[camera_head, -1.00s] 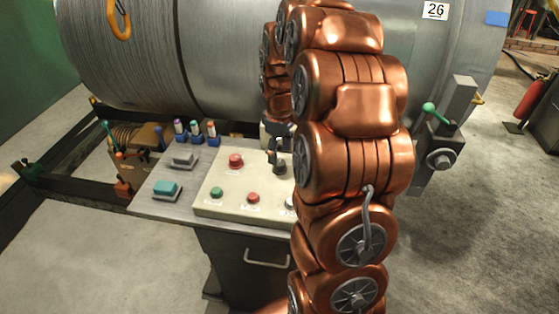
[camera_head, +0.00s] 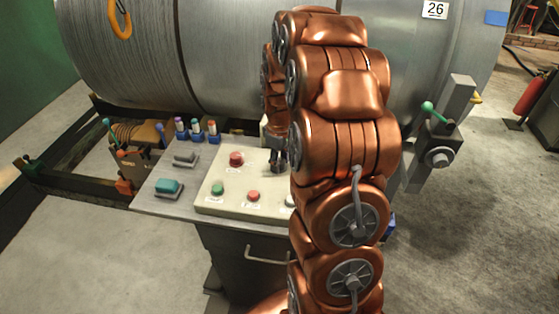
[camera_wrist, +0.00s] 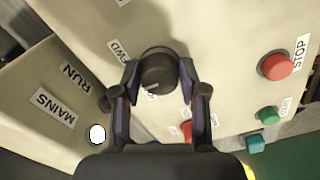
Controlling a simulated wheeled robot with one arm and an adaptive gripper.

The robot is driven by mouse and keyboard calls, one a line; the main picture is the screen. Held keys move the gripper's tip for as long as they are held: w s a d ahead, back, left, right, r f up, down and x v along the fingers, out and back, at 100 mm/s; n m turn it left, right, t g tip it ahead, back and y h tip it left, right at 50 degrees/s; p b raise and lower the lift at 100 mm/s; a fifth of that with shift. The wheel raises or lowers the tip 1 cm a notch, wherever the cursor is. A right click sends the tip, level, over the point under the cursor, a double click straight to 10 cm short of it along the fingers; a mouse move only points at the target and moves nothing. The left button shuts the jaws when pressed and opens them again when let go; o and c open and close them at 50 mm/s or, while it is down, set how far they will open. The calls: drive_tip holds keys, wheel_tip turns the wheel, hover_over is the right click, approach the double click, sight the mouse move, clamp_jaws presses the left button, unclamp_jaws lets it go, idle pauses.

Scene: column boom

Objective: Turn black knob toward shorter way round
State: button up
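The black knob (camera_wrist: 158,72) is on the cream control panel (camera_wrist: 225,55), with a small white mark on its lower-left edge in the wrist view. A FWD label is at its upper left. My gripper (camera_wrist: 159,74) points at the panel, one finger on each side of the knob. The fingers look spread a little wider than the knob, with thin gaps; contact is not clear. In the head view my gripper (camera_head: 277,162) is low over the panel's back right, and my arm hides part of the panel. The knob is hard to make out there.
A red STOP button (camera_wrist: 277,65), a green button (camera_wrist: 268,116) and a red button (camera_wrist: 187,130) are close to the knob. A RUN/MAINS panel (camera_wrist: 52,95) is on the left. Blue-based items (camera_head: 196,132) line the desk's back. A large drum (camera_head: 225,60) stands behind.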

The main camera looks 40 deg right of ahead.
drive_tip(key=c, duration=0.6)
drive_tip(key=shift+c, duration=0.2)
drive_tip(key=shift+f+m+b, duration=0.1)
drive_tip(key=shift+m+b, duration=0.3)
drive_tip(key=shift+b, duration=0.15)
drive_tip(key=shift+f+b, duration=0.1)
drive_tip(key=shift+b, duration=0.3)
drive_tip(key=m+b, duration=0.2)
drive_tip(key=shift+m+b, duration=1.45)
drive_tip(key=shift+m, duration=0.15)
drive_tip(key=shift+r+m+b, duration=0.2)
drive_tip(key=shift+m+b, duration=0.75)
drive_tip(key=shift+m, duration=0.45)
drive_tip(key=o, duration=1.1)
